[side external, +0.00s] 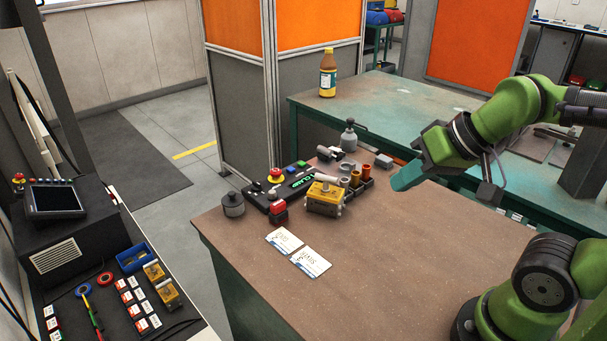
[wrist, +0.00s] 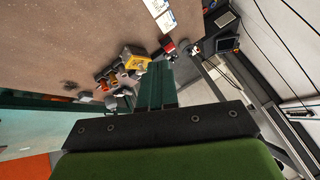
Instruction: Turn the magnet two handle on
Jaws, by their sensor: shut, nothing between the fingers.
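A yellow block with grey metal fittings (side external: 324,199) sits on the brown bench, beside a control box. It also shows in the wrist view (wrist: 134,58), just left of my fingertips. Two smaller yellow blocks lie on the black cart at the left, a rear one (side external: 154,271) and a front one (side external: 168,293). I cannot read a number on any block, so which is magnet two is unclear, and handle positions are too small to tell. My gripper (side external: 399,184), with teal fingers, is shut and empty above the bench, right of the yellow block and apart from it.
The brown bench (side external: 370,265) is clear at front and right. A black control box (side external: 290,185), a red-topped block (side external: 279,212), a grey round pot (side external: 233,204) and orange cylinders (side external: 367,171) crowd around the yellow block. Two white cards (side external: 285,241) lie in front. A bottle (side external: 328,74) stands behind.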

